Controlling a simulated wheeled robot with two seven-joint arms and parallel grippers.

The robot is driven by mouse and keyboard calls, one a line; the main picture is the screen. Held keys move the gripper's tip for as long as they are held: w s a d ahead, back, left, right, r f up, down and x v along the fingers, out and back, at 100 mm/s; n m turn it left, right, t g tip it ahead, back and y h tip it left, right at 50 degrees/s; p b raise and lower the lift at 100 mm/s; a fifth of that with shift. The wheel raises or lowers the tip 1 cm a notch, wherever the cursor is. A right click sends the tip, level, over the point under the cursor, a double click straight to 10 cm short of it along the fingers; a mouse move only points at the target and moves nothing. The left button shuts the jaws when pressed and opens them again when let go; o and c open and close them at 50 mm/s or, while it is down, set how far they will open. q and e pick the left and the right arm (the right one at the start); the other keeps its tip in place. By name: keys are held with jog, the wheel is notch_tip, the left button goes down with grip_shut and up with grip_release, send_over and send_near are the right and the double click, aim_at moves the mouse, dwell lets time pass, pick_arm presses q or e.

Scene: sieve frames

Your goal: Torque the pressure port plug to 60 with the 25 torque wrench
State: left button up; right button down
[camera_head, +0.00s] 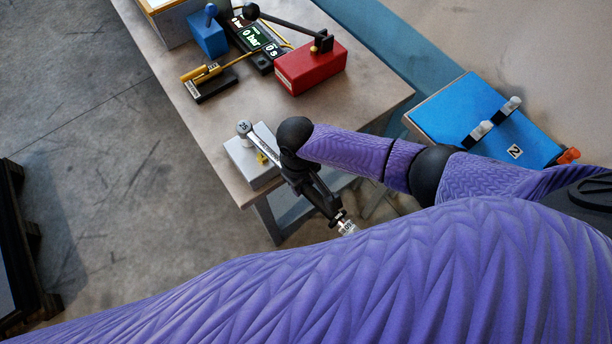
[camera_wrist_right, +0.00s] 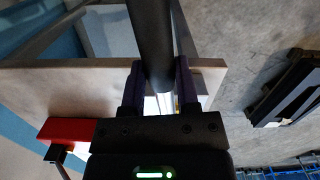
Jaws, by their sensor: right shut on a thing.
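The 25 torque wrench (camera_head: 263,150) has a round silver head marked 25, a silver shaft and a black handle. Its head is over a light grey block (camera_head: 240,158) near the table's front edge. I cannot tell if it sits on a plug; the pressure port plug is not visible to me. My right gripper (camera_head: 304,181) is shut on the wrench handle, beyond the table edge. In the right wrist view the black handle (camera_wrist_right: 151,40) lies between the fingers of the right gripper (camera_wrist_right: 160,85). My left gripper is out of view.
A blue board (camera_head: 470,115) marked 2 is at right. A yellow piece (camera_head: 262,158) is beside the wrench.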

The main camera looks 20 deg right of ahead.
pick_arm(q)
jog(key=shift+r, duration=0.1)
pick_arm(e)
jog(key=shift+a, duration=0.15)
jog(key=shift+s+a+m+p, duration=0.2)
jog(key=shift+a+m+p, duration=0.1)
jog(key=shift+a+m, duration=0.15)
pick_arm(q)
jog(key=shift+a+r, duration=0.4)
pick_arm(e)
jog(key=shift+s+a, duration=0.1)
jog(key=shift+a, duration=0.1)
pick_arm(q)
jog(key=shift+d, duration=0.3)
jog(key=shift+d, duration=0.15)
pick_arm(e)
jog(key=shift+a+m, duration=0.2)
jog(key=shift+m, duration=0.05)
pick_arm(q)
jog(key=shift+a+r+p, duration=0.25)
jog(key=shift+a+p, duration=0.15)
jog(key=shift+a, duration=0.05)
pick_arm(e)
jog(key=shift+s+a+m, duration=0.25)
jog(key=shift+a+m, duration=0.15)
jog(key=shift+a, duration=0.25)
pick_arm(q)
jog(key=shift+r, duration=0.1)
pick_arm(e)
jog(key=shift+a, duration=0.15)
